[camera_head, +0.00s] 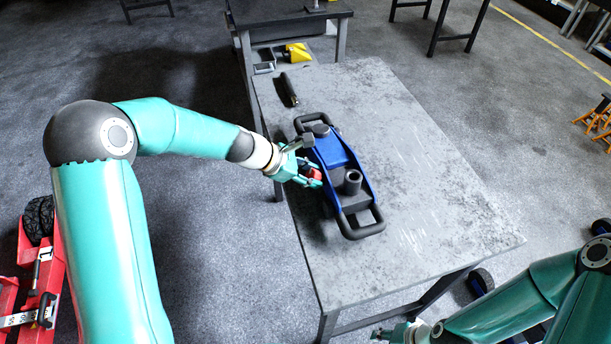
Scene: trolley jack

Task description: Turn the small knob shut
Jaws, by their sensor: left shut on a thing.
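The blue trolley jack (338,158) lies on the grey table, with black bar handles at both ends and a black round socket on top. A small red knob (315,173) shows at the jack's left side. My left gripper (311,175) reaches in from the left and is shut on the red knob; its fingers hide part of it. My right gripper (382,333) is at the bottom edge, below the table's front end and away from the jack. It is small and partly cut off, so its opening is unclear.
The worn table (440,200) is clear to the right of the jack. A black bar (289,90) lies near its far left corner. A yellow object (297,53) is beyond that end. Red equipment (40,270) stands on the floor at left, and orange stands (597,120) at far right.

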